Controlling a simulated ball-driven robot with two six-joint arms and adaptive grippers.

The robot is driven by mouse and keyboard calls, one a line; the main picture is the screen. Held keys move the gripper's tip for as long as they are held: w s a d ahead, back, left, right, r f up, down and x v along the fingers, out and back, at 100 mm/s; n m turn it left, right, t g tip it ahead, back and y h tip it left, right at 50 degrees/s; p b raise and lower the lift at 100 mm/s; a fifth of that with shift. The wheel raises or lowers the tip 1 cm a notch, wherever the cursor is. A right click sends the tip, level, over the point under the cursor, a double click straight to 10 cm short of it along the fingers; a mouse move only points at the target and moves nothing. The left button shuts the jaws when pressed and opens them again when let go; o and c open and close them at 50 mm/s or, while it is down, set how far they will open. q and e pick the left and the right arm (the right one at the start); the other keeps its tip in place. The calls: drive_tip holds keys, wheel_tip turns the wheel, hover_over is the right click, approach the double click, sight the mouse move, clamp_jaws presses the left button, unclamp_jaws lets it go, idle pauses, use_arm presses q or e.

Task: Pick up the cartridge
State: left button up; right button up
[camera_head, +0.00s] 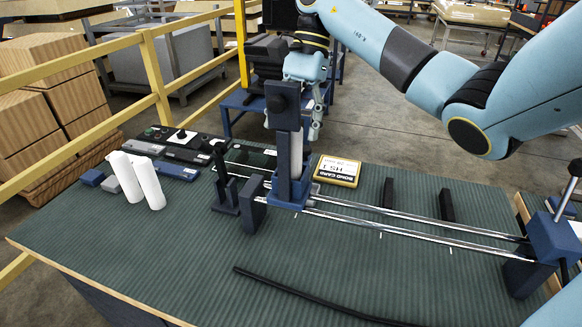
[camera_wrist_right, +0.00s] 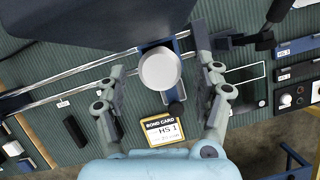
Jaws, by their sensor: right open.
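My right gripper (camera_head: 300,118) points down beside the upright post on the blue rail carriage (camera_head: 290,190). In the right wrist view its two fingers (camera_wrist_right: 163,95) are spread wide. A white round-topped cylinder (camera_wrist_right: 160,68), seen end-on, shows between and a little beyond them, with clear gaps on both sides; it looks like the cartridge. The blue carriage (camera_wrist_right: 157,45) is beneath it. In the head view the dark post partly hides this spot. Two more white cylinders (camera_head: 126,178) (camera_head: 150,184) stand at the table's left. My left gripper is not in view.
Two shiny rails (camera_head: 400,224) run across the green table to a blue end block (camera_head: 555,236). A yellow-edged bond card (camera_head: 338,170) lies behind the rails. Black bars (camera_head: 387,192) and a long black strip (camera_head: 310,297) lie on the table. The front left is clear.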

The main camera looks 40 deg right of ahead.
drive_tip(key=shift+a+f, duration=0.3)
drive_tip(key=shift+f, duration=0.3)
clamp_jaws()
